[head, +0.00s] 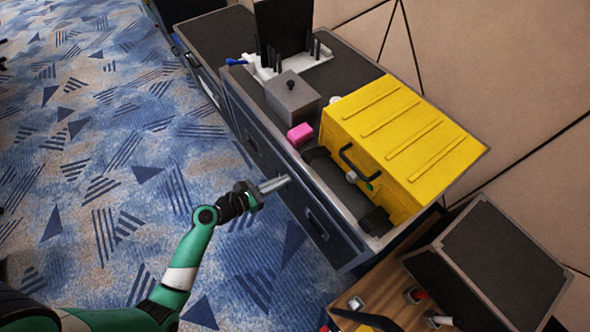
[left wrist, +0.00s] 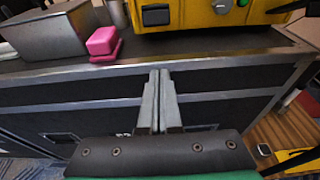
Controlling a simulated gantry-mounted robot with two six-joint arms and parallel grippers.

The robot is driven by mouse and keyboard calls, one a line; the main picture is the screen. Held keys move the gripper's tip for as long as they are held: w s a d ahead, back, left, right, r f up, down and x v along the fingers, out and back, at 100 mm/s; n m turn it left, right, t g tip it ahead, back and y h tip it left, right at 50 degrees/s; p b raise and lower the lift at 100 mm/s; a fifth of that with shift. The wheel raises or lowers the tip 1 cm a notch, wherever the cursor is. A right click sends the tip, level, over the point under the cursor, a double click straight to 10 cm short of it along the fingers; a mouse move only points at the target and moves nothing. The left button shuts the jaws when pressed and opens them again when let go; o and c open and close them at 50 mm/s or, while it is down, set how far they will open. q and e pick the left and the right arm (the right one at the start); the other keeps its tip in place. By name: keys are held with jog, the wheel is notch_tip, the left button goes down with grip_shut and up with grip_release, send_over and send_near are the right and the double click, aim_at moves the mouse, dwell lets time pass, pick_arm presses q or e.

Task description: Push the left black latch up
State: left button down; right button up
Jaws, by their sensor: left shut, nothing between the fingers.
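The yellow case (head: 400,140) stands on top of the dark cabinet, with a black handle (head: 355,165) and a green button (head: 369,187) on its front. The left black latch (left wrist: 156,15) shows low on the case's front in the left wrist view, up and left of centre; I cannot tell its position clearly in the head view. My left gripper (head: 284,182) is shut and empty. In the left wrist view its fingertips (left wrist: 159,72) lie in front of the cabinet's upper edge, below the latch and apart from it. My right gripper is not in view.
A pink block (head: 300,132) and a grey box (head: 292,94) sit left of the case. The cabinet's metal-edged front (left wrist: 80,110) is close to my fingers. A white tray with black posts (head: 300,60) stands farther back. A dark box (head: 490,265) stands at the lower right.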

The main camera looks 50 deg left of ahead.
aim_at(316, 155)
pick_arm(q)
jog(key=w+r, duration=0.2)
jog(key=w, duration=0.3)
jog(key=shift+d+r, duration=0.25)
jog(key=shift+r, duration=0.15)
